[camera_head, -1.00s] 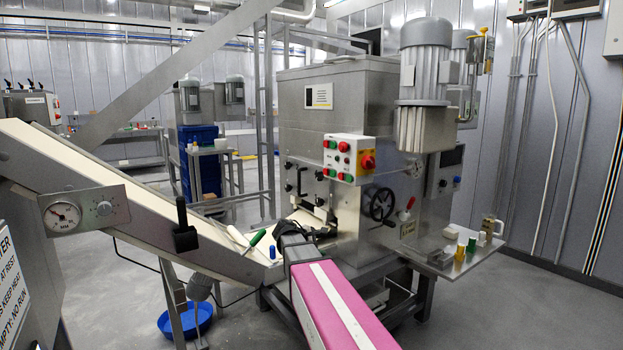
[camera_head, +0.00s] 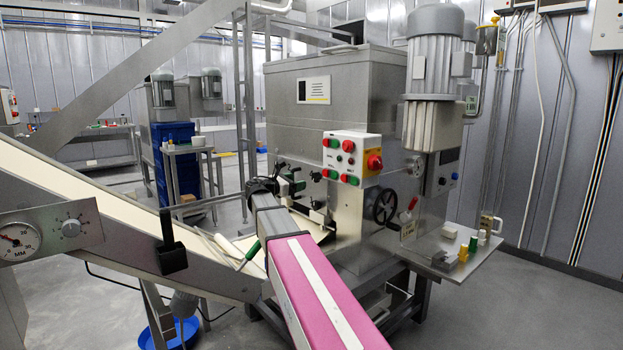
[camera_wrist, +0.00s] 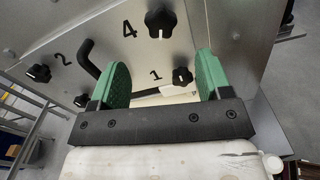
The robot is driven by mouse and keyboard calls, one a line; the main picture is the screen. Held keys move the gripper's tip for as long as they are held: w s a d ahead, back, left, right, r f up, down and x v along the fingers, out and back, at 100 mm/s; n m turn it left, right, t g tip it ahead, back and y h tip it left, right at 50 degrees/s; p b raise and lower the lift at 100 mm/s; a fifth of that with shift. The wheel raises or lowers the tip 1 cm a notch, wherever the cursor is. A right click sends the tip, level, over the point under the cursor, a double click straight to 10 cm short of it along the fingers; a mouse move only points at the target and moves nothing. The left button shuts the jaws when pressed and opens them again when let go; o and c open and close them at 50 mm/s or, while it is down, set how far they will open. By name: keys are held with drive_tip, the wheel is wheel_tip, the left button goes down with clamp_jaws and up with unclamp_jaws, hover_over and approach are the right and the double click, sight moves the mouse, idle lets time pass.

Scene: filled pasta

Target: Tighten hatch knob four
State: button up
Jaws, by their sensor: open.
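Hatch knob four is the black lobed knob (camera_wrist: 161,22) beside the printed 4, at the top of the wrist view on the grey hatch face (camera_wrist: 205,25). My gripper (camera_wrist: 162,64) is open and empty, with its two green fingers apart. Knob four stands beyond the fingertips and above the gap between them in the picture, apart from both. The knob by the 1 (camera_wrist: 182,76) shows in the gap, nearer the right finger. In the head view my gripper (camera_head: 291,180) is at the machine's front, where my arm and fingers hide part of the hatch.
The knob by the 2 (camera_wrist: 38,73), another black knob (camera_wrist: 81,100) and a curved black handle (camera_wrist: 86,58) are left of my fingers. A control box (camera_head: 352,157) and a black handwheel (camera_head: 385,206) are right of the hatch. A sloping conveyor (camera_head: 100,205) runs along the left.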

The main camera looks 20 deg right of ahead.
sight(314, 178)
drive_tip(key=x, duration=1)
drive_tip(key=shift+d+f, duration=0.1)
drive_tip(key=shift+f, duration=0.05)
drive_tip(key=c, duration=0.9)
